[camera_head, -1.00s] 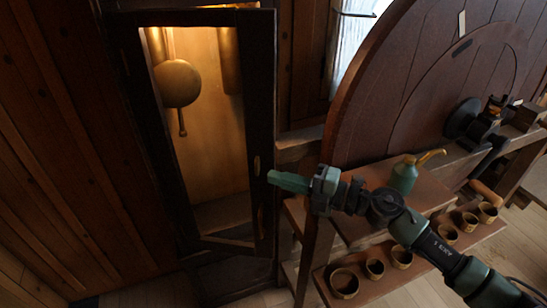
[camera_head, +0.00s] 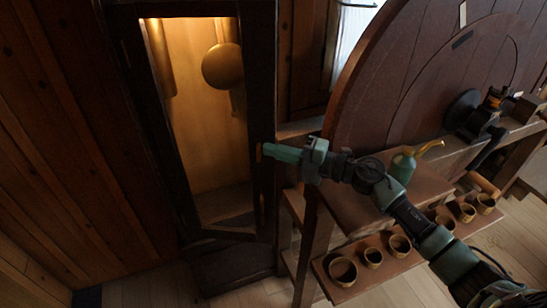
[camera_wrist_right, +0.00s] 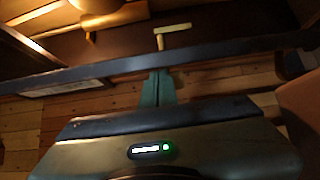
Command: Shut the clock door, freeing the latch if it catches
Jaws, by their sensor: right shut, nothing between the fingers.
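The clock door (camera_head: 260,95) is a tall dark frame around a glass pane. It looks slightly ajar, though the gap is hard to judge. My right gripper (camera_head: 268,151) is shut and empty, its tips at the door's right-hand stile near a small brass piece (camera_head: 258,152). In the right wrist view, the shut fingers (camera_wrist_right: 158,78) meet a dark bar that looks like the door's edge. A brass L-shaped latch or handle (camera_wrist_right: 172,33) shows just beyond it. Whether the latch catches cannot be told. My left gripper is not in view.
Inside the clock hang a brass pendulum (camera_head: 222,66) and a brass weight (camera_head: 158,60). To the right stand a large wooden wheel (camera_head: 400,70), a green oil can (camera_head: 403,168) and a shelf with several small cups (camera_head: 343,271). Plank wall lies left.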

